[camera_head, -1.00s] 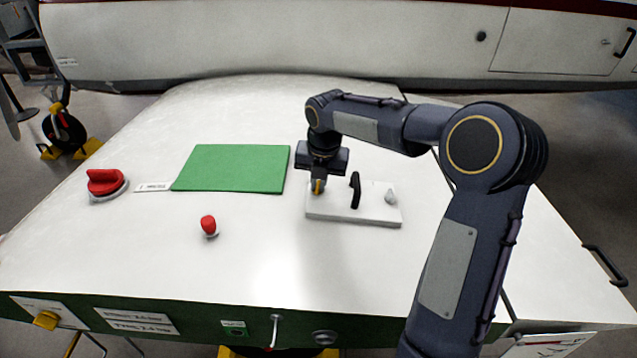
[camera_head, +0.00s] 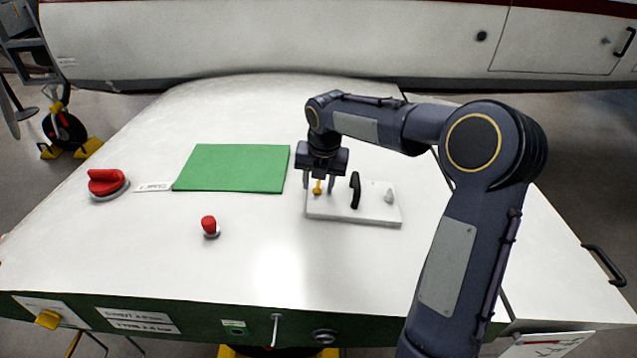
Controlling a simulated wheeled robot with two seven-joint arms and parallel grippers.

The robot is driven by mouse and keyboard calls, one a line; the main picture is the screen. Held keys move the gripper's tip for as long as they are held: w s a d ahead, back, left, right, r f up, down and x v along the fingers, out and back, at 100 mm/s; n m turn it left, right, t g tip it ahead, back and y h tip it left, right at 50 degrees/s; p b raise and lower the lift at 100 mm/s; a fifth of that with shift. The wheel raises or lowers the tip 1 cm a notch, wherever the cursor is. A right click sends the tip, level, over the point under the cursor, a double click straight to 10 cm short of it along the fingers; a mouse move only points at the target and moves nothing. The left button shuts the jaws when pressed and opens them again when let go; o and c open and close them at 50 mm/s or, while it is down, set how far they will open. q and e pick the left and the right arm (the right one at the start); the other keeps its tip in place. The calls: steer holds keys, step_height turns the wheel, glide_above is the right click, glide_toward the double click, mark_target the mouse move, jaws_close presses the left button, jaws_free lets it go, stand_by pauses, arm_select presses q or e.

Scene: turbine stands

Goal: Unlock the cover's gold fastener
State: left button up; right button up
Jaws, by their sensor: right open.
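The gold fastener (camera_head: 318,187) stands at the left end of the white cover (camera_head: 353,218), which lies on the pale stand top. The cover has a black handle (camera_head: 355,190) in its middle and a small grey fastener (camera_head: 390,196) at its right end. My right gripper (camera_head: 318,184) is open above the cover's left end. Its fingers are apart on either side of the gold fastener, and whether they touch it cannot be told. My left gripper is not in view.
A green mat (camera_head: 233,168) lies left of the cover. A red knob (camera_head: 107,183) sits at the far left and a smaller red button (camera_head: 209,226) nearer the front. The stand top (camera_head: 270,262) in front of the cover is clear.

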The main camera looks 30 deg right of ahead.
mark_target(321, 192)
steer(key=shift+d+r+p, duration=0.2)
steer(key=shift+r+p, duration=1)
steer(key=shift+r, duration=0.05)
steer(key=shift+d+r+p, duration=0.15)
steer(key=shift+r+p, duration=1.05)
steer(key=shift+r, duration=0.05)
